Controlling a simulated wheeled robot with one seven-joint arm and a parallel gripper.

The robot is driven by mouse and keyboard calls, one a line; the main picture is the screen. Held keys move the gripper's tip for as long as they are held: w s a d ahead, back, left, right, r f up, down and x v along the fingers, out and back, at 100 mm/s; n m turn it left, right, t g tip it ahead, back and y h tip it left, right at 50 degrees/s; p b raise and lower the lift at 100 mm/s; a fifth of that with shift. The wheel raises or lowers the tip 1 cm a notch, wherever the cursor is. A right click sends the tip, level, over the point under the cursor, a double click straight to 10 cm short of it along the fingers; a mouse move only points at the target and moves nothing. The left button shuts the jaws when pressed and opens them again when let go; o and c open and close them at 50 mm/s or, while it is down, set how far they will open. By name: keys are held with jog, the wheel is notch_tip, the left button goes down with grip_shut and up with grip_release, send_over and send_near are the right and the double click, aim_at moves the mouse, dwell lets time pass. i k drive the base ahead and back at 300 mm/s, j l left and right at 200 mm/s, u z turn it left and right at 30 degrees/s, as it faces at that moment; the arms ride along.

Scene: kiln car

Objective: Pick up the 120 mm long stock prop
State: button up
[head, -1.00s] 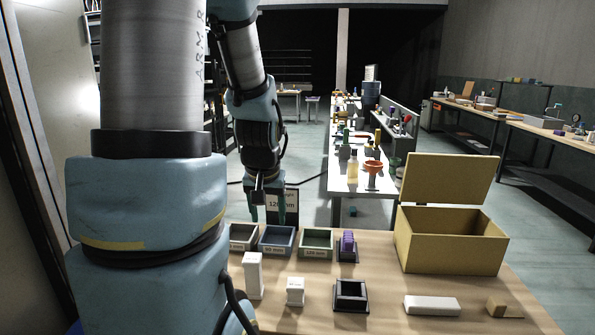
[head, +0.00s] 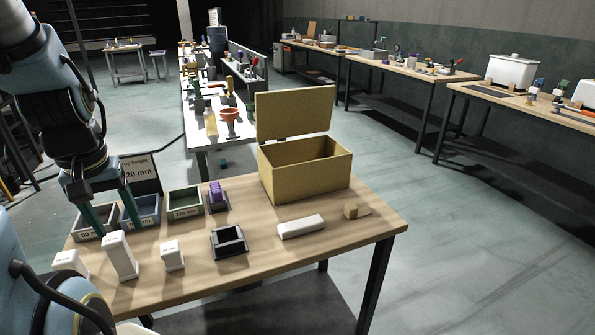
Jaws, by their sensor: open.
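Several white props are on the wooden table: a tall upright one (head: 120,257), a short upright one (head: 172,256), one at the left edge (head: 70,263) partly hidden by my arm, and a long one lying flat (head: 301,227). Their markings are too small to read, so I cannot tell which is 120 mm long. My gripper (head: 115,222) is open, fingers pointing down, in front of the left bins and behind the tall prop in the picture. I see nothing between the fingers. A dark sign (head: 142,172) reading 120 mm stands behind the bins.
A grey bin (head: 85,233), a blue bin (head: 153,221) and a green bin labelled 120 mm (head: 185,211) line the back. A purple piece (head: 217,193) sits in a dark holder. A black square frame (head: 229,254), an open yellow box (head: 318,181) and a small tan block (head: 352,212) are also here.

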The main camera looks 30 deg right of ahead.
aim_at(121, 256)
jog(key=k+l+u, duration=0.25)
jog(key=k+l, duration=0.8)
jog(key=k, duration=0.2)
jog(key=u, duration=2.05)
